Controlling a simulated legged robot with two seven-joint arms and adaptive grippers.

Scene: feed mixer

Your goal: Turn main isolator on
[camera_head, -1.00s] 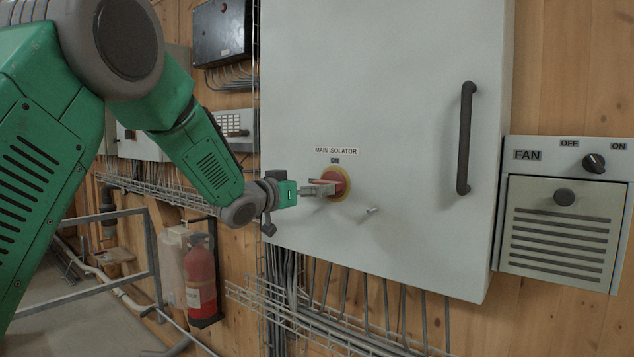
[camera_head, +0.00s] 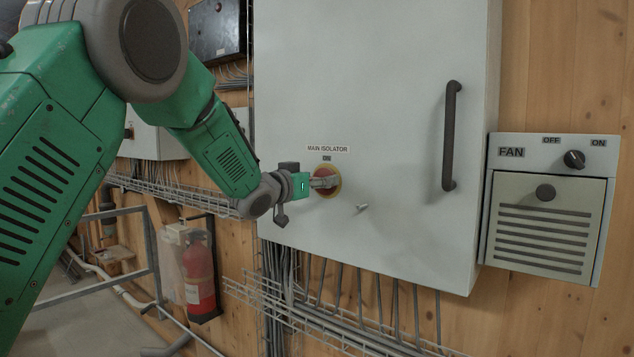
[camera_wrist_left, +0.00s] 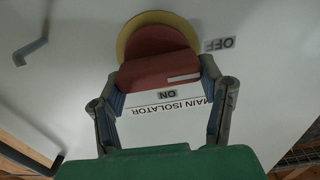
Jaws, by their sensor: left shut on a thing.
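The main isolator is a red knob (camera_head: 327,172) on a yellow disc, on the grey cabinet door under the "MAIN ISOLATOR" label (camera_head: 328,148). My left gripper (camera_head: 324,182) is at the knob, shut on its raised bar. In the left wrist view, the two fingers (camera_wrist_left: 160,75) hold opposite ends of the red bar (camera_wrist_left: 150,72). A white mark (camera_wrist_left: 184,78) shows near the bar's right end. The "ON" label (camera_wrist_left: 166,93) is below the bar and the "OFF" label (camera_wrist_left: 220,44) is to its right. My right gripper is not in view.
A dark door handle (camera_head: 450,135) is farther right. A fan box (camera_head: 545,210) is beside the cabinet. Cables and a wire tray (camera_head: 330,325) run below.

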